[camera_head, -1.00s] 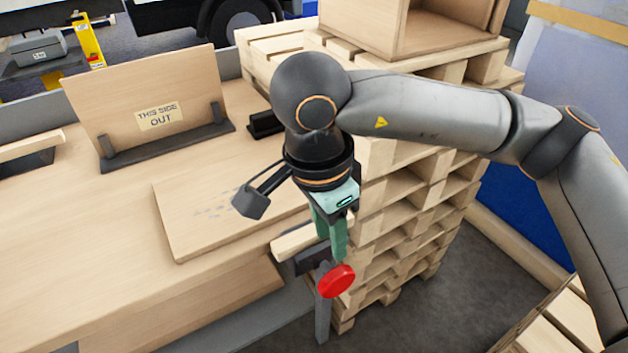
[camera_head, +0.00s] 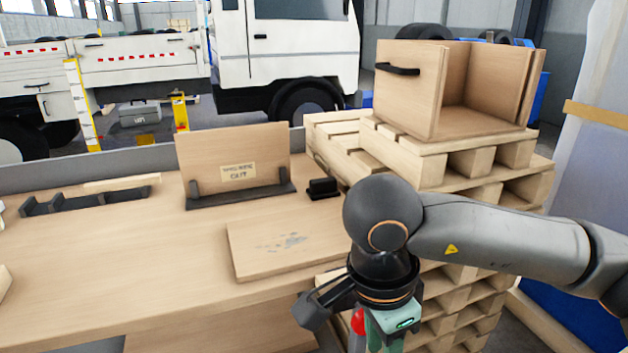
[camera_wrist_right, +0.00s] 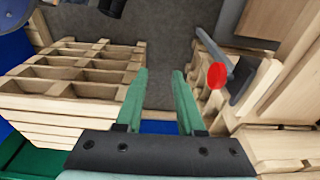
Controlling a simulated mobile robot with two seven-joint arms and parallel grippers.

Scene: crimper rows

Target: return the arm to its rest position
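My right arm comes in from the right in the head view, bent downward at its dark joint. Its right gripper (camera_head: 386,338) points down beside the bench's right end, and its fingertips are cut off by the picture's bottom edge. In the right wrist view the two green fingers (camera_wrist_right: 158,72) stand apart with nothing between them, so the gripper is open and empty. A red round knob (camera_wrist_right: 217,75) on a grey lever is to the right of the fingers, apart from them in that picture. The red knob also shows in the head view (camera_head: 357,321), partly hidden. My left gripper is not in view.
A wooden bench (camera_head: 130,270) holds a flat board (camera_head: 285,248) and an upright labelled panel (camera_head: 232,158). Stacked pallets (camera_head: 465,285) stand close behind and beside my right arm, bearing an open wooden box (camera_head: 412,105). Clear grey floor (camera_wrist_right: 170,35) shows below the gripper.

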